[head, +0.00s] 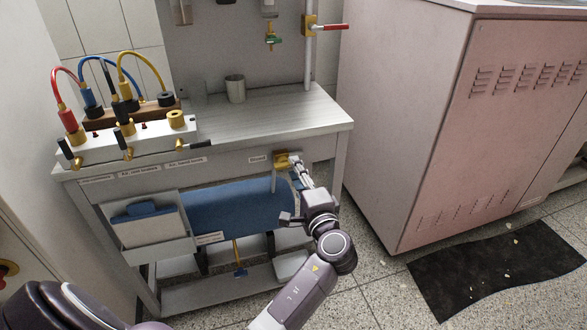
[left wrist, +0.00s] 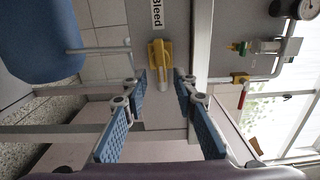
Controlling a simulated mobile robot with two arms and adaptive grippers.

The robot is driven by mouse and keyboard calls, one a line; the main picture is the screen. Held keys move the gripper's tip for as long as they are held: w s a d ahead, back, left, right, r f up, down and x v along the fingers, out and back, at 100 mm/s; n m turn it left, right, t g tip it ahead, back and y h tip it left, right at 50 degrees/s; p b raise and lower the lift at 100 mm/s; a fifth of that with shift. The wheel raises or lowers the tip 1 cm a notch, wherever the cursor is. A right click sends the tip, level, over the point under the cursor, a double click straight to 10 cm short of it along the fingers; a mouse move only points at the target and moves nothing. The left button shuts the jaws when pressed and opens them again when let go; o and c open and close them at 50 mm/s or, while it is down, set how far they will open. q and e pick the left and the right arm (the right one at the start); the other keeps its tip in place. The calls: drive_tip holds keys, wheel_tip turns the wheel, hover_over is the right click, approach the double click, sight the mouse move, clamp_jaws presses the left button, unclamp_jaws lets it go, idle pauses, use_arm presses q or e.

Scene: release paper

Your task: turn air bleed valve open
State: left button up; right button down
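The air bleed valve (head: 282,159) is a small yellow fitting on the front right of the workbench, beside a "Bleed" label (head: 257,159). In the left wrist view the yellow valve (left wrist: 156,54) shows close up, under the label (left wrist: 157,14), with a pale lever or stem in front of it. My right gripper is not in view.
The bench top (head: 275,115) carries a metal cup (head: 235,88) and a manifold (head: 130,140) with coloured hoses. A blue roll (head: 225,208) hangs below. A red-handled valve (head: 328,27) is on the wall pipe. A pink cabinet (head: 410,120) stands right.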

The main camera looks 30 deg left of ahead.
use_arm(q)
drive_tip(key=v, duration=1)
drive_tip(key=shift+s, duration=0.2)
drive_tip(key=shift+o, duration=0.4)
